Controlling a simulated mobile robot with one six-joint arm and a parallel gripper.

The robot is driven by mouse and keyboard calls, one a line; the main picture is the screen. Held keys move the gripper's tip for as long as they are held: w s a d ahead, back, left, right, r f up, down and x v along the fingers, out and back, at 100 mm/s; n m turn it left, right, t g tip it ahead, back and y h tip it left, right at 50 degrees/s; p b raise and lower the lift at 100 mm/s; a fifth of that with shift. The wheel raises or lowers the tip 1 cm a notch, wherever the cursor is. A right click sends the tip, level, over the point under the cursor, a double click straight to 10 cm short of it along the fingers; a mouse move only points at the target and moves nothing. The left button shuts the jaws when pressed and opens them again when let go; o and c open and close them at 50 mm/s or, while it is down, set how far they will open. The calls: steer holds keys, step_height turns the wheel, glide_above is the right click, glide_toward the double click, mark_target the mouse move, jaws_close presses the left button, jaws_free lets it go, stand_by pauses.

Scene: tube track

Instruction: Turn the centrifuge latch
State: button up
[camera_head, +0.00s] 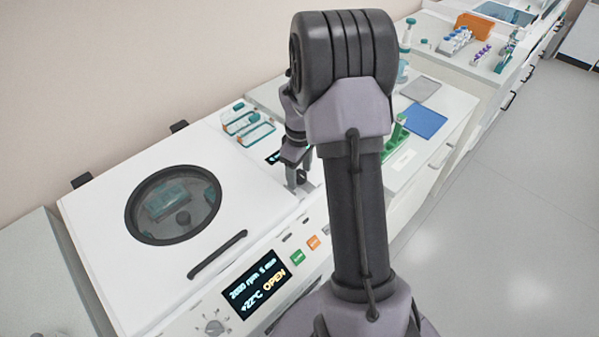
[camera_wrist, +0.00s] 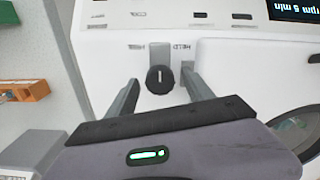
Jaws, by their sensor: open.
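The white centrifuge (camera_head: 112,214) has a lid lying flat with a round window (camera_head: 174,204) and a black handle bar (camera_head: 217,255). Its display (camera_head: 257,284) shows OPEN. In the wrist view the latch is a round black knob (camera_wrist: 160,79) with a white line pointing straight up and down in the picture, between two small printed labels. My gripper (camera_wrist: 160,74) is open, with one finger on each side of the knob. A gap shows at both sides. In the head view my gripper (camera_head: 296,172) is at the centrifuge's right end; the knob is hidden there.
A blue mat (camera_head: 424,121), a green rack (camera_head: 397,132) and teal-edged holders (camera_head: 248,124) are on the bench beyond the centrifuge. An orange rack (camera_wrist: 24,91) shows at the left of the wrist view. Open floor (camera_head: 520,200) lies to the right.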

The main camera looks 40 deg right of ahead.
jaws_close()
steer(key=shift+m, duration=0.4)
steer(key=m, duration=0.8)
steer(key=m+b, duration=0.1)
steer(key=m, duration=0.4)
steer(key=shift+m+b, duration=0.6)
steer(key=shift+m, duration=1.4)
